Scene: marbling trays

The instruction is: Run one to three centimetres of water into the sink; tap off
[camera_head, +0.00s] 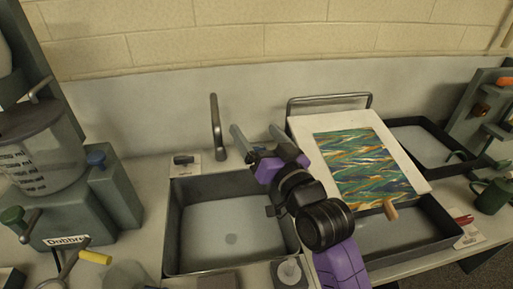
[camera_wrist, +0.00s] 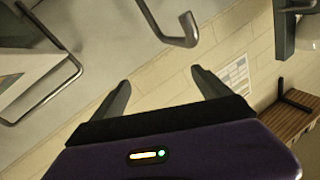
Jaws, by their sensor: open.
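The sink (camera_head: 173,235) is a dark-rimmed rectangular basin with a pale floor and a round drain mark (camera_head: 231,239). I cannot tell whether any water lies in it. The grey tap (camera_head: 217,125) rises behind the sink, and no stream shows from it. My gripper (camera_head: 258,134) is open and empty, right of the tap above the sink's back right corner. In the wrist view, the tap's bent spout (camera_wrist: 183,35) is beyond the open fingers, apart from them.
A white board (camera_head: 305,125) with marbled paper (camera_head: 365,165) leans over a dark tray (camera_head: 440,215) at right. Another tray (camera_head: 425,130) lies behind it. A green mug (camera_head: 492,196) stands far right. A lidded jug (camera_head: 45,160) and green machine crowd the left.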

